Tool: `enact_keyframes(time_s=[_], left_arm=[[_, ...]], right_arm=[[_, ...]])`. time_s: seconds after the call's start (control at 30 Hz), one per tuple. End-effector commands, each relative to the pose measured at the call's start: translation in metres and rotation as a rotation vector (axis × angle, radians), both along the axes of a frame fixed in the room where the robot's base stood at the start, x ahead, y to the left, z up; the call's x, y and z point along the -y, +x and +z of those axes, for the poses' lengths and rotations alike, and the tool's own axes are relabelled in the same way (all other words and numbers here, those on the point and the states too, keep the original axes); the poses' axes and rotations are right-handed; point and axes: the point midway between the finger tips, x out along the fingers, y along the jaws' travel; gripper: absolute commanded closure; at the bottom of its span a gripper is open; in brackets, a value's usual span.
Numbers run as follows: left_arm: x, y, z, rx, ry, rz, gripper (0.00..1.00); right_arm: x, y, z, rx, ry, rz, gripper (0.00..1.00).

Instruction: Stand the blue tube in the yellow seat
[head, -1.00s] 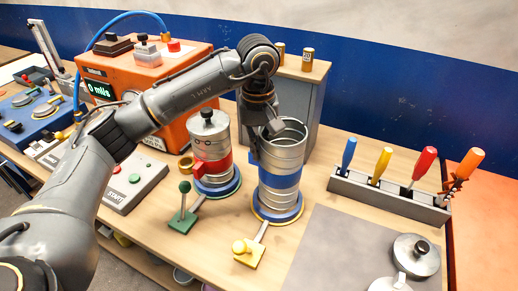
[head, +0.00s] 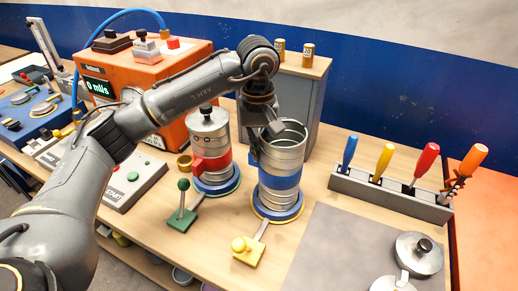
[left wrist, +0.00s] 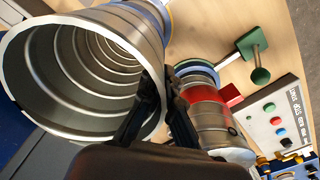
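The blue tube (head: 280,178) is a silver ribbed duct with a blue band and an open top. It stands upright on the yellow seat (head: 276,215), a round blue base with a yellow ring and a yellow-knobbed lever. Its open mouth fills the left of the left wrist view (left wrist: 75,70). My left gripper (head: 263,140) is at the left side of the tube's top rim. One finger is inside the mouth and one outside; they look closed on the wall between them (left wrist: 158,85). The tube's contact with the seat floor is hidden. My right gripper is out of view.
A red-banded tube (head: 212,165) with a knobbed lid stands close left, by a green lever (head: 182,210). A grey cabinet (head: 300,95) is behind. A screwdriver rack (head: 390,195) stands right. Metal lids (head: 418,255) lie on a grey mat (head: 340,250) at front right.

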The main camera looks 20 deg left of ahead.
Motion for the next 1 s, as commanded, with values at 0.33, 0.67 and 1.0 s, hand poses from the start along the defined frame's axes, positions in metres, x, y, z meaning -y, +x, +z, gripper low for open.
enact_keyframes(time_s=[0.33,0.67,1.0], left_arm=[[0.000,0.000,-0.009,0.002,-0.001,0.000,1.00],[0.000,0.000,-0.017,0.002,-0.001,0.000,1.00],[0.000,0.000,-0.025,0.002,-0.001,0.000,1.00]], right_arm=[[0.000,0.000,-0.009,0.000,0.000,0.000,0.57],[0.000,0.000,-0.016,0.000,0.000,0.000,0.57],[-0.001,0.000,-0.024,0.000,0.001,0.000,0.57]])
